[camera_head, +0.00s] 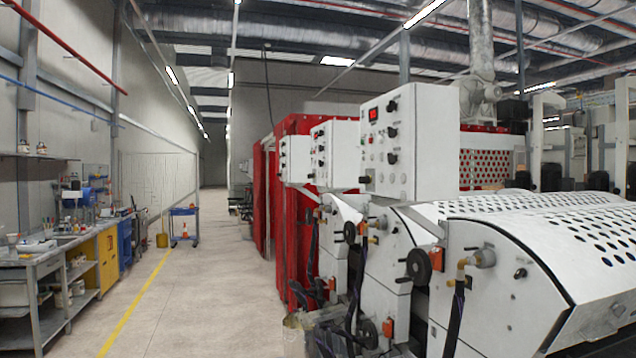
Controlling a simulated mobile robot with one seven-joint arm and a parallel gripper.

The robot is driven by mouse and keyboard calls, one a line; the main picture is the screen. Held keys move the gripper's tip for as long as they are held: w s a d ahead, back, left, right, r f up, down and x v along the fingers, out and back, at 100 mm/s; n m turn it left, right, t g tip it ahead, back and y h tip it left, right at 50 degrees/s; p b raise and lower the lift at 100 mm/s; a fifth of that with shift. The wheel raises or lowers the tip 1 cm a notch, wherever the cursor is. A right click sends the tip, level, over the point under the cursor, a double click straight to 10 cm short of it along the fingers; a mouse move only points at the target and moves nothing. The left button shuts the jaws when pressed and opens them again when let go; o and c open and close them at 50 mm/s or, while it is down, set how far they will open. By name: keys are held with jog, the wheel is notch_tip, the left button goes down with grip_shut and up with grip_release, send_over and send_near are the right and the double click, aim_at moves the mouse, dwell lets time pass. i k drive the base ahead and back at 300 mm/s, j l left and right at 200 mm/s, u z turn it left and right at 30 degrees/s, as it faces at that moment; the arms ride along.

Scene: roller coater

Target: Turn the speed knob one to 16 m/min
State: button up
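Three white control boxes stand in a row on the machine to the right. The nearest box (416,140) has a red lit display (373,114) and black knobs (392,131) on its front face, with more small buttons below. The middle box (345,153) and the farthest box (296,160) also carry small red displays and dark knobs. I cannot read the labels or tell which knob is speed knob one. My gripper is not in view.
White machine covers with round holes (577,255), black handwheels (418,266) and hoses stick out below the boxes. A bucket (294,336) stands on the floor by the machine. The aisle (190,290) is clear, with a workbench (40,268) at left and a blue cart (184,222) farther back.

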aim_at(363, 180)
jog(key=i+j+z, duration=0.1)
jog(key=j, duration=0.45)
jog(key=i+j+z, duration=0.15)
jog(key=j, duration=0.45)
jog(key=i+j+z, duration=0.1)
jog(key=j, duration=0.25)
jog(key=i+j, duration=0.2)
jog(key=j, duration=0.15)
jog(key=i+j+z, duration=0.15)
jog(key=j, duration=0.2)
jog(key=i+j+z, duration=0.1)
jog(key=i+j, duration=0.15)
jog(key=i+j+z, duration=0.1)
jog(key=i+j, duration=0.15)
jog(key=j, duration=0.2)
jog(key=i+j, duration=0.2)
jog(key=j, duration=0.15)
jog(key=z, duration=0.05)
